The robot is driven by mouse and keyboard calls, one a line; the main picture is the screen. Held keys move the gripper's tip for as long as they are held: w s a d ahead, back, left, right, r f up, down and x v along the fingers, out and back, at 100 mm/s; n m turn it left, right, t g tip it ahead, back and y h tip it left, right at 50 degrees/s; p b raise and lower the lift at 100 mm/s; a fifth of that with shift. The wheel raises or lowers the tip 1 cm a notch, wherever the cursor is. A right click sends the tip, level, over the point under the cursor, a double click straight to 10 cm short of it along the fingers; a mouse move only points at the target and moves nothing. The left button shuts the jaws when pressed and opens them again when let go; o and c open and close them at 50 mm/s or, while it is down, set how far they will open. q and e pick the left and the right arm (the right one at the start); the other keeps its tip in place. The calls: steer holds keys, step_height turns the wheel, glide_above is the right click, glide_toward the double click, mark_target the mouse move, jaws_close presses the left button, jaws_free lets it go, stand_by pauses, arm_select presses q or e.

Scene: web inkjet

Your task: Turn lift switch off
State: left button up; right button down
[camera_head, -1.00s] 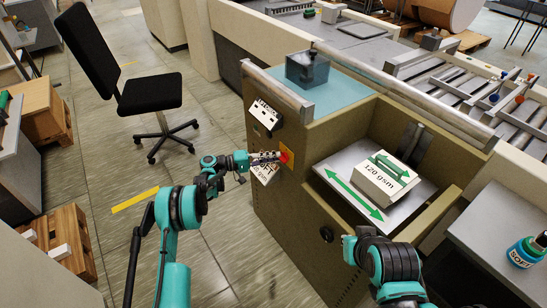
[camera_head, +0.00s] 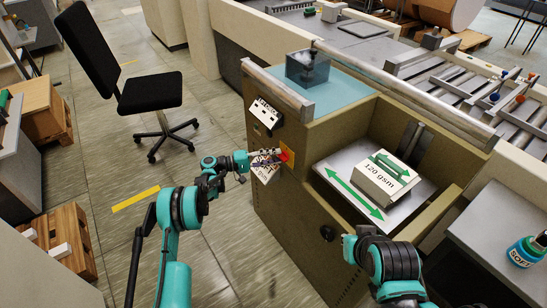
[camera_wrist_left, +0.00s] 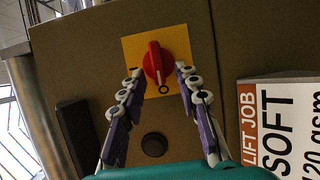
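The lift switch is a red rotary knob (camera_wrist_left: 154,63) on a yellow plate (camera_wrist_left: 176,42) on the cabinet's side. My left gripper (camera_wrist_left: 160,76) is open, with one fingertip on each side of the knob's lower part. I cannot tell whether they touch it. In the head view the left gripper (camera_head: 267,156) reaches the plate. Only my right arm shows; its gripper is not visible.
A white LIFT JOB card (camera_wrist_left: 285,125) hangs beside the switch. A round dark button (camera_wrist_left: 154,144) sits below it. The lift platform (camera_head: 340,170) carries a 120 gsm pack (camera_head: 378,180).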

arm_select(q)
steer(key=shift+a, duration=0.1)
steer(key=v, duration=1.1)
steer(key=shift+a, duration=0.4)
steer(key=shift+f, duration=0.1)
steer(key=s+d+r+y, duration=0.2)
steer(key=d+r+y, duration=0.2)
steer(key=r, duration=0.6)
steer(key=s+r+y, duration=0.5)
steer(key=s+r, duration=0.1)
steer(key=s, duration=0.4)
steer(key=s+a+f+m+t+y, duration=0.1)
steer(key=s+a+y, duration=0.1)
steer(key=s, duration=0.7)
steer(key=s+a+f+m+t+y, duration=0.1)
steer(key=s+a+y, duration=0.2)
steer(key=s, duration=0.5)
steer(key=s+a+f+y, duration=0.1)
steer(key=s+a+y, duration=0.2)
steer(key=s, duration=0.6)
steer(key=shift+s+a+m+t, duration=0.25)
steer(key=shift+s+m+t, duration=0.1)
steer(key=shift+m+t, duration=0.05)
